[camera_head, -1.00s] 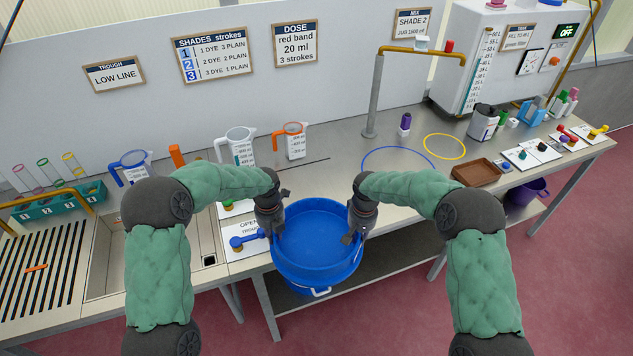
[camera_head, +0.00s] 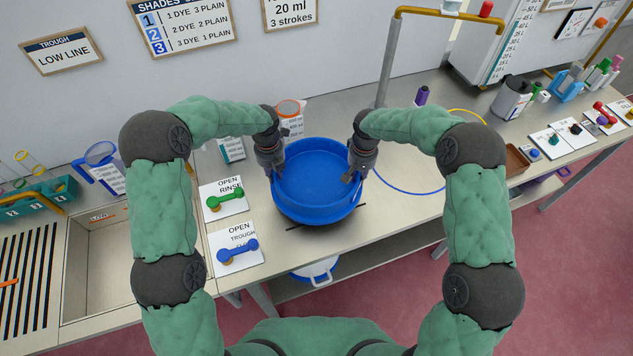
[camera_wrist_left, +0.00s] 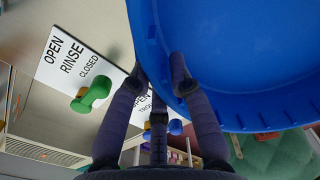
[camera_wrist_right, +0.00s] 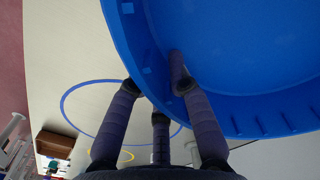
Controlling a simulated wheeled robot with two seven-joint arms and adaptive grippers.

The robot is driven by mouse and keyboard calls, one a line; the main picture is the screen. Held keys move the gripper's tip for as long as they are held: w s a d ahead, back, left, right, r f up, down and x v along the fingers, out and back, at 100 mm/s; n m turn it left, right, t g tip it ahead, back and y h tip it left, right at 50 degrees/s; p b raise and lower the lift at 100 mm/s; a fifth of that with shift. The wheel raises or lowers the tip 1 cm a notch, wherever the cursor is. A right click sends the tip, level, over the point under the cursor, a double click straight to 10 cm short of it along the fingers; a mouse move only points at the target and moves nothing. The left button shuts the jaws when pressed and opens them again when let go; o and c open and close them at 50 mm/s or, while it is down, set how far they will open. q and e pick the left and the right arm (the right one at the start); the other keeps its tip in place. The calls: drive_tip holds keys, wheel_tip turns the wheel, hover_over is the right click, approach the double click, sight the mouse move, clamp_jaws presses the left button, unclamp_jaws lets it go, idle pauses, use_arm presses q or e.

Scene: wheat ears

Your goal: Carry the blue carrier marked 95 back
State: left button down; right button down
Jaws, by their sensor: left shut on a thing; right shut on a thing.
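The blue carrier (camera_head: 318,176) is a round, wide-rimmed blue tub, held level between my two grippers; I cannot read a 95 on it. It looks empty inside. My left gripper (camera_head: 277,181) is shut on its left rim, and the left wrist view shows the fingers astride the blue wall (camera_wrist_left: 155,45). My right gripper (camera_head: 352,178) is shut on its right rim, also astride the wall in the right wrist view (camera_wrist_right: 150,60). The carrier is over the bench front part; whether it touches the bench top I cannot tell.
A blue ring outline (camera_head: 405,191) lies on the bench right of the carrier. An orange-rimmed jug (camera_head: 290,120) stands just behind it. Green (camera_head: 225,198) and blue (camera_head: 238,251) valve handles are to its left. A white-lidded bucket (camera_head: 314,270) sits below the bench.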

use_arm(q)
drive_tip(key=shift+s+a+r, duration=0.25)
drive_tip(key=shift+r, duration=0.05)
use_arm(e)
drive_tip(key=shift+s+d+r, duration=0.25)
drive_tip(key=shift+s+d, duration=0.05)
use_arm(q)
drive_tip(key=shift+w, duration=0.1)
